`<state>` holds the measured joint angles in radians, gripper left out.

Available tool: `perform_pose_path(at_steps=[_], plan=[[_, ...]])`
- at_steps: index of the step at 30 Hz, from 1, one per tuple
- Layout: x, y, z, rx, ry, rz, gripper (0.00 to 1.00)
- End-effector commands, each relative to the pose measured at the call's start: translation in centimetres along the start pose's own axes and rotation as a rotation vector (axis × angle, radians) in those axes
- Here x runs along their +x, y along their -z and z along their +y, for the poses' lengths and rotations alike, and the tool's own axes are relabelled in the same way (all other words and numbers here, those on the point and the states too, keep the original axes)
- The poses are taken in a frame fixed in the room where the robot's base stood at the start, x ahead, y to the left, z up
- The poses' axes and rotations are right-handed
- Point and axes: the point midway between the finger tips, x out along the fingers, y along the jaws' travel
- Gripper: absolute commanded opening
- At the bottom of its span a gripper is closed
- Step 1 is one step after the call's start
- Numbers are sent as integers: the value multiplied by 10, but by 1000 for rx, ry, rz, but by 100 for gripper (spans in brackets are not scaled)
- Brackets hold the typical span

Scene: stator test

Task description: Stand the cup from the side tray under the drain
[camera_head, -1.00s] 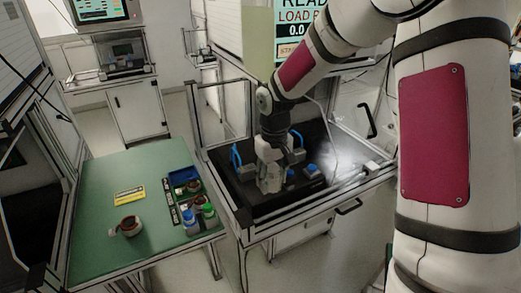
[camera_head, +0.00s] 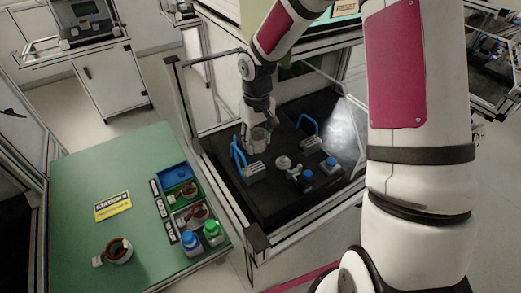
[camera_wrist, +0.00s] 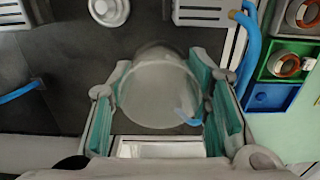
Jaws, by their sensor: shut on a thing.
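My gripper (camera_head: 258,128) is shut on a clear, see-through cup (camera_head: 259,139) near the back left of the black work surface. In the wrist view the cup (camera_wrist: 158,92) sits between the two green-padded fingers (camera_wrist: 160,105), with its round rim facing the camera. I cannot tell whether its base touches the surface. A pale round fitting (camera_head: 283,162) stands on the black surface, in front and to the right of the cup; it also shows in the wrist view (camera_wrist: 108,10). I cannot tell which part is the drain.
Grey blocks with blue handles (camera_head: 255,172) stand near the cup. Blue-capped parts (camera_head: 307,179) are at the front right. The green side table (camera_head: 85,165) holds a tray (camera_head: 180,208) with bottles and copper-wound parts, a loose wound part (camera_head: 118,250) and a yellow label (camera_head: 113,206).

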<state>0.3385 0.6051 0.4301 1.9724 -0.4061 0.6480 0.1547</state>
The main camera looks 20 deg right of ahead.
Motion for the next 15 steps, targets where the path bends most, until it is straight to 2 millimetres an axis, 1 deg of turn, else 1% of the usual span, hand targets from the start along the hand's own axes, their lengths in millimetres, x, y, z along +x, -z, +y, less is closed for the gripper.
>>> perform_pose_path(at_steps=[1,3,8,15], plan=[[7,-1,-1,-1,1,-3,23],[14,0,0,0,0,-1,23],[25,0,0,1,0,-2,23],[54,-1,0,-1,0,-2,23]])
